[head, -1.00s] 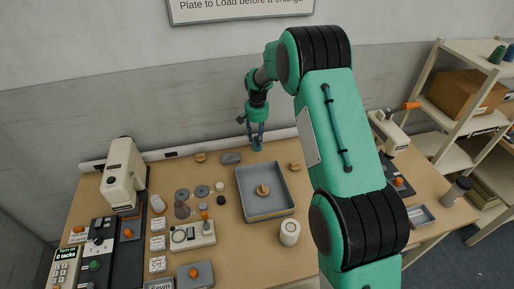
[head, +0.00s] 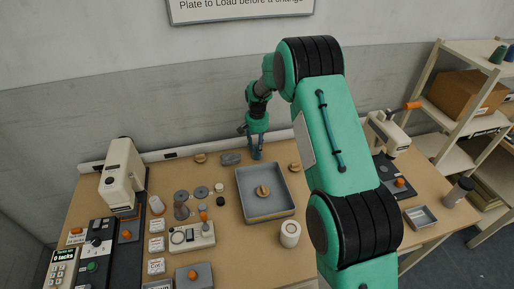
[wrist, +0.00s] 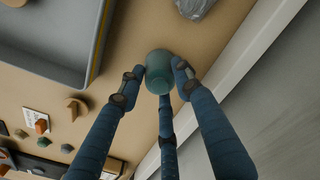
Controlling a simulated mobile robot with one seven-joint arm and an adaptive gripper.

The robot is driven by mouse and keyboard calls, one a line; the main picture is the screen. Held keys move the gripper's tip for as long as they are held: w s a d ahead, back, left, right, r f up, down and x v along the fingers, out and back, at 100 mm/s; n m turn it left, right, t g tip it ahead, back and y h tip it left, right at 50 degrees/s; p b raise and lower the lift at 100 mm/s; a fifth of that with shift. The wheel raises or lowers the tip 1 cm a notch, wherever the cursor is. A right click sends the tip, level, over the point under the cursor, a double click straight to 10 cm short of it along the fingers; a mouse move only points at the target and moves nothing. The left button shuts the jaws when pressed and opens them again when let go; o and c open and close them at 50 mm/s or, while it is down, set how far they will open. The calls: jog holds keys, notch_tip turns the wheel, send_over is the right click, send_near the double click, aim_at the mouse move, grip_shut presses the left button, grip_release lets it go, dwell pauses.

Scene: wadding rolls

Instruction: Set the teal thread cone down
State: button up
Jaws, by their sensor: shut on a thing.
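The teal thread cone (wrist: 159,70) shows in the wrist view, seen from above as a rounded teal shape. The fingers of my gripper (wrist: 156,82) are shut around it. In the head view my gripper (head: 257,155) points down behind the far edge of the grey tray (head: 241,197), near the back of the table. The cone is too small and covered by the fingers to make out there. I cannot tell whether its base touches the table.
A grey lump (head: 230,158) lies left of my gripper and a wooden piece (head: 294,167) lies to its right. The wall runs close behind. The grey tray, with a wooden knob (head: 263,190) in it, stands in front. Bare tabletop surrounds the cone.

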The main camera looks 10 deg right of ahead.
jog(key=o, duration=1.2)
jog(key=shift+f, duration=0.1)
jog(key=shift+o, duration=0.2)
jog(key=shift+r, duration=0.2)
notch_tip(320, 180, up, 12)
jog(key=p, duration=0.2)
jog(key=shift+p, duration=0.35)
